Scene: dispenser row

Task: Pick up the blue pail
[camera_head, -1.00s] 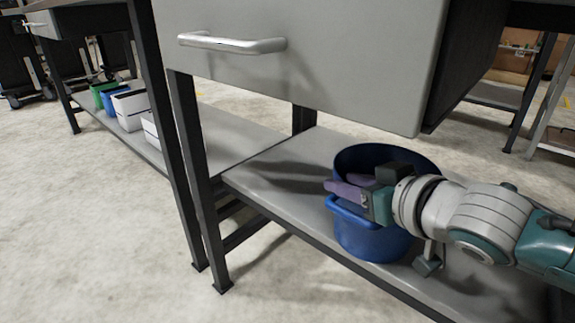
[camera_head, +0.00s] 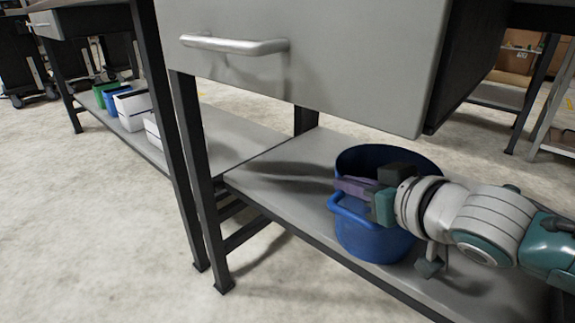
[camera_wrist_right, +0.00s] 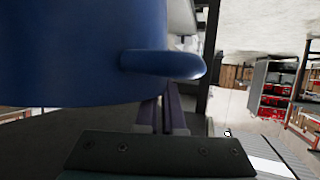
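The blue pail (camera_head: 372,243) stands upright on the grey lower shelf of the workbench, with a blue loop handle (camera_head: 350,212) on its near left side. My right gripper (camera_head: 349,187) reaches across the pail from the right, its purple fingers just above the handle. In the right wrist view the pail (camera_wrist_right: 70,50) fills the upper left. Its handle (camera_wrist_right: 165,65) lies in front of the fingers (camera_wrist_right: 162,112) and hides their tips. The fingers are close together with a narrow gap; whether they grip the handle cannot be told. My left gripper is out of view.
The shelf (camera_head: 270,170) is clear left of the pail. A drawer cabinet (camera_head: 310,70) hangs above, and a dark table leg (camera_head: 200,190) stands to the left. Several white, blue and green bins (camera_head: 132,108) sit on a shelf farther left.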

